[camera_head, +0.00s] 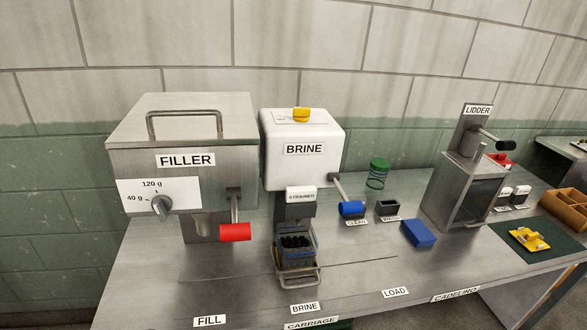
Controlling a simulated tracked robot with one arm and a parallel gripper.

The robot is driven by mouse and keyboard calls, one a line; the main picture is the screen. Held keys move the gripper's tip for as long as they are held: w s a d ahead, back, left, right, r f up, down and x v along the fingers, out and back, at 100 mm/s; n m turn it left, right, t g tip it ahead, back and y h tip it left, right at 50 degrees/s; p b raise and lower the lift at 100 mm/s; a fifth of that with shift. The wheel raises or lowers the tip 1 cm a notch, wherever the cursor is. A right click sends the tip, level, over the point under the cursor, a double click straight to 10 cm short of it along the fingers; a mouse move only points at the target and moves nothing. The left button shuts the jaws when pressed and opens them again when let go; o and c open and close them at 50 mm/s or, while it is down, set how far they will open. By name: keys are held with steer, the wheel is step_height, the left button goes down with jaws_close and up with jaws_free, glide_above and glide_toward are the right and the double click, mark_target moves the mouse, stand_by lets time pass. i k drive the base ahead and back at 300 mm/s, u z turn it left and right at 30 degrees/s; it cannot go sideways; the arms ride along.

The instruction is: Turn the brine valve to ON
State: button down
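The brine unit (302,165) is a white box labelled BRINE, at the centre of the head view. The brine valve (301,114) is a yellow knob on top of the box, on a white plate whose marking is too small to read. A lever with a blue handle (351,208) sticks out at the box's lower right. My gripper is not in view.
The metal filler (183,130), with a dial and red-handled lever (235,231), stands left of the brine unit. The bench front (170,290) is largely clear.

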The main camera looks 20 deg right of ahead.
mark_target(300, 115)
steer(key=z, duration=1.85)
steer(key=i, duration=1.5)
steer(key=u, duration=1.65)
steer(key=i, duration=0.35)
steer(key=u, duration=0.1)
